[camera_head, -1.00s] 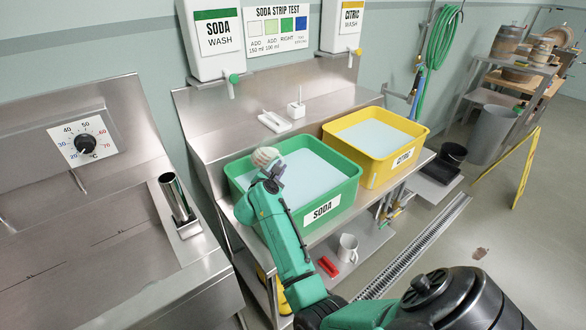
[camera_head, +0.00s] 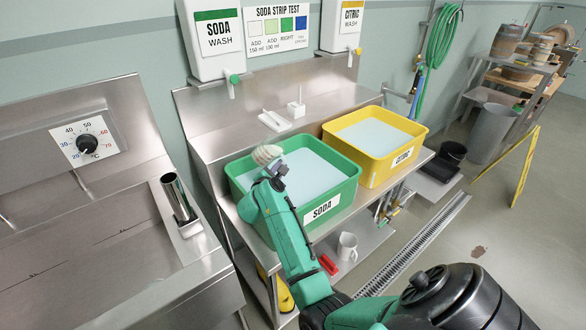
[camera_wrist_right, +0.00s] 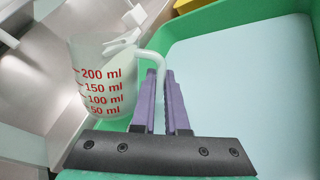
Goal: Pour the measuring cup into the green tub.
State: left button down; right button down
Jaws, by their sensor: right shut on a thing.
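My right gripper (camera_head: 277,171) is shut on the handle of the measuring cup (camera_head: 265,154), above the left rear part of the green tub's rim (camera_head: 338,185). In the right wrist view the cup (camera_wrist_right: 103,82) is translucent white with red marks up to 200 ml, and the purple fingers (camera_wrist_right: 163,95) pinch its handle. I cannot tell how much it holds. The green tub, labelled SODA, holds pale blue liquid; its wall (camera_wrist_right: 235,30) also shows in the right wrist view. My left gripper is not in view.
A yellow CITRIC tub (camera_head: 412,152) stands right of the green one on the steel bench. A white tray (camera_head: 274,121) and a small white holder (camera_head: 297,108) lie behind. A steel cylinder (camera_head: 178,198) stands at the left sink.

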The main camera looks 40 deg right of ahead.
jog(key=shift+r+m, duration=0.1)
jog(key=shift+m, duration=0.2)
jog(key=shift+w+a+f+m+t+y+b, duration=0.2)
jog(key=shift+a+f+m+t+y+b, duration=0.1)
jog(key=shift+f+m+y, duration=0.25)
dwell(1.1)
jog(key=shift+w+a+r+m, duration=0.15)
jog(key=shift+w+m, duration=0.05)
jog(key=shift+m, duration=0.45)
dwell(1.0)
jog(key=shift+w+a+f+m+t+y, duration=0.2)
jog(key=shift+f+m+t+y, duration=0.25)
jog(key=shift+m, duration=0.25)
dwell(0.9)
jog(key=shift+s+d+r+m, duration=0.2)
jog(key=shift+s+d+m, duration=0.1)
jog(key=shift+m, duration=0.3)
dwell(0.9)
jog(key=shift+w+a+f+m+t+y+b, duration=0.15)
jog(key=shift+f+m+t+y+b, duration=0.2)
jog(key=shift+f+m+y+b, duration=0.25)
dwell(0.7)
